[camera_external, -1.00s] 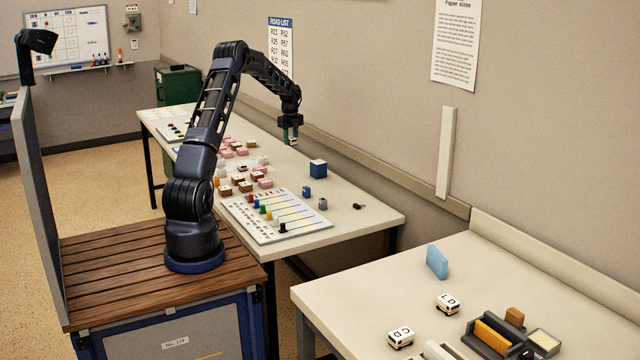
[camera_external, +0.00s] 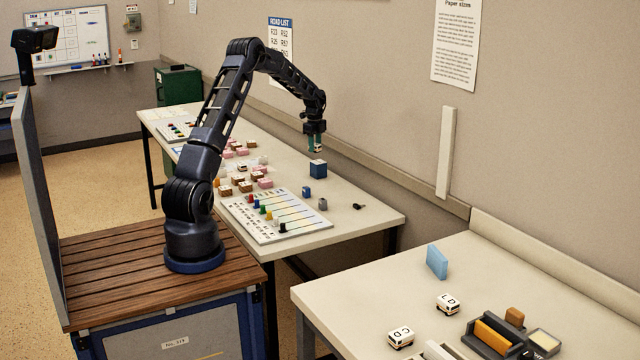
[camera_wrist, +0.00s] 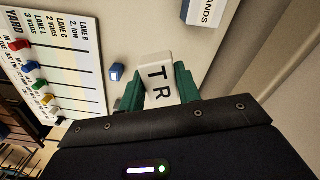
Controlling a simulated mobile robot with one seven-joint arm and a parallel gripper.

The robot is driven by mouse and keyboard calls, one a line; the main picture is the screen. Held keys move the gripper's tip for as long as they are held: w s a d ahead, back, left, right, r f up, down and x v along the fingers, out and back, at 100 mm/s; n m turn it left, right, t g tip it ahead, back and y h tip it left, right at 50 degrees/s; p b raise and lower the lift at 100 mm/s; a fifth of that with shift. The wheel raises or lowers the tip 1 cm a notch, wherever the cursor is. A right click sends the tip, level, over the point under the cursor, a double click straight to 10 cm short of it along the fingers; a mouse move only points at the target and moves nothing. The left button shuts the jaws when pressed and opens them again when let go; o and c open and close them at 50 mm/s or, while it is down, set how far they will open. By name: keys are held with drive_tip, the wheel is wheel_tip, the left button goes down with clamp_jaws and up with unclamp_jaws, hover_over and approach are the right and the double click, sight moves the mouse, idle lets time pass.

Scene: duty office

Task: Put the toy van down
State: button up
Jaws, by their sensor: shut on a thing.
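My gripper (camera_external: 315,143) hangs over the long table, above and close to a dark blue box (camera_external: 318,169) in the outside view. Its green fingers are shut on a white toy van (camera_wrist: 158,77) marked "TR", whose top faces the wrist camera. The fingers hold the van from both sides. The van is small in the outside view (camera_external: 316,149), and its underside is hidden in the wrist view. Two other white vans, "LD" (camera_external: 447,304) and "CD" (camera_external: 400,338), stand on the near right table.
The lane board (camera_external: 280,216) with coloured pegs lies on the long table (camera_external: 350,222). A small blue block (camera_external: 307,191), a grey piece (camera_external: 323,204) and several pink and brown blocks stand nearby. The wall runs close behind. The table's right end is mostly clear.

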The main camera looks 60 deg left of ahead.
drive_tip(key=w+d+f+n, duration=0.1)
drive_tip(key=d+f+n, duration=0.1)
drive_tip(key=d, duration=0.8)
drive_tip(key=w+d+f+n, duration=0.1)
drive_tip(key=d+f+n, duration=0.2)
drive_tip(key=d, duration=0.7)
drive_tip(key=w+d+f+n, duration=0.1)
drive_tip(key=d+f, duration=0.3)
drive_tip(key=d, duration=0.6)
drive_tip(key=shift+w+d+n, duration=0.25)
drive_tip(key=shift+w+n, duration=0.1)
drive_tip(key=shift+n, duration=1.05)
drive_tip(key=d, duration=0.6)
drive_tip(key=s+d+f, duration=0.1)
drive_tip(key=d, duration=0.3)
drive_tip(key=s+d+r+m, duration=0.1)
drive_tip(key=d+m, duration=0.1)
drive_tip(key=d, duration=0.9)
wheel_tip(320, 180, up, 24)
drive_tip(key=m, duration=3)
hover_over(417, 288)
wheel_tip(417, 288, down, 20)
drive_tip(key=shift+f, duration=0.25)
